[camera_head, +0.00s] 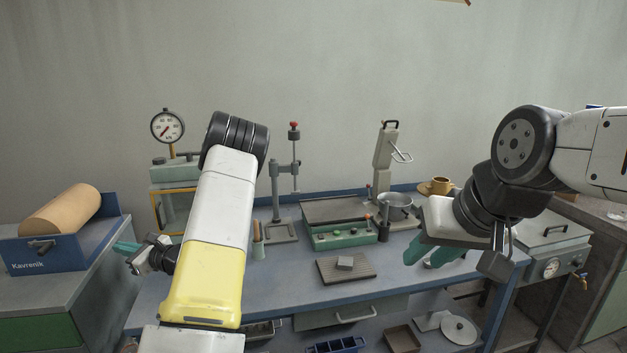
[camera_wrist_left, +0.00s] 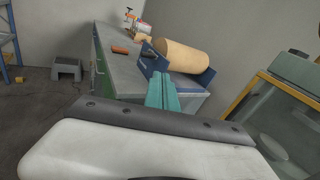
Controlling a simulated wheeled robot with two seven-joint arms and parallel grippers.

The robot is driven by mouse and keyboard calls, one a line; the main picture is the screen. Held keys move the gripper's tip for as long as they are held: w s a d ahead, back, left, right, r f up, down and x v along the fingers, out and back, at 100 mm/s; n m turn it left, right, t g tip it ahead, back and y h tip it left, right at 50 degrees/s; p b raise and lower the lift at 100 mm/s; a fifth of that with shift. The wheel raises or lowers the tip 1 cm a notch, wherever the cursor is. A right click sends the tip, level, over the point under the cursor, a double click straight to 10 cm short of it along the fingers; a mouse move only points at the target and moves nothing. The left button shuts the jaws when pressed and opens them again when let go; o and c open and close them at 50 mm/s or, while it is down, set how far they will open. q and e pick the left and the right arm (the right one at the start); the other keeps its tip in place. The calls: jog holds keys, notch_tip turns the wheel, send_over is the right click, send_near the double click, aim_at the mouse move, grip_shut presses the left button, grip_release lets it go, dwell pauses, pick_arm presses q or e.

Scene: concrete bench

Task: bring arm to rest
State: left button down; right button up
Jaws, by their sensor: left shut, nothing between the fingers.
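My left arm rises in the middle-left of the head view and bends back down behind its white and yellow link. My left gripper (camera_head: 126,248) hangs at the bench's left end, near the blue cradle. Its teal fingers are together and empty; in the left wrist view the fingers (camera_wrist_left: 162,93) point toward the cradle with the tan roll. My right arm comes in from the right.
A tan roll (camera_head: 62,209) lies in a blue cradle (camera_head: 85,246) at left. A dial gauge (camera_head: 167,127) stands behind.

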pick_arm(q)
jog(key=s+d+r+n+g+h, duration=0.2)
jog(key=s+d+n+h, duration=0.2)
jog(key=s+d+n, duration=0.25)
jog(key=s+d+r+n+g+h, duration=0.3)
jog(key=s+d+n+h, duration=0.2)
jog(key=s+d+n, duration=0.15)
jog(key=s+d+r+n+t+h, duration=0.1)
jog(key=s+d+r+t+h, duration=0.1)
jog(key=d, duration=0.7)
jog(key=s+d+r+n+t+h, duration=0.2)
jog(key=d+r+h, duration=0.3)
jog(key=d, duration=0.5)
jog(key=s+d+r+n+t+h, duration=0.2)
jog(key=d+r, duration=0.3)
jog(key=d, duration=0.5)
jog(key=shift+s+d+r+t+h, duration=0.25)
jog(key=shift+s+t+h, duration=0.35)
jog(key=shift+t+h, duration=0.15)
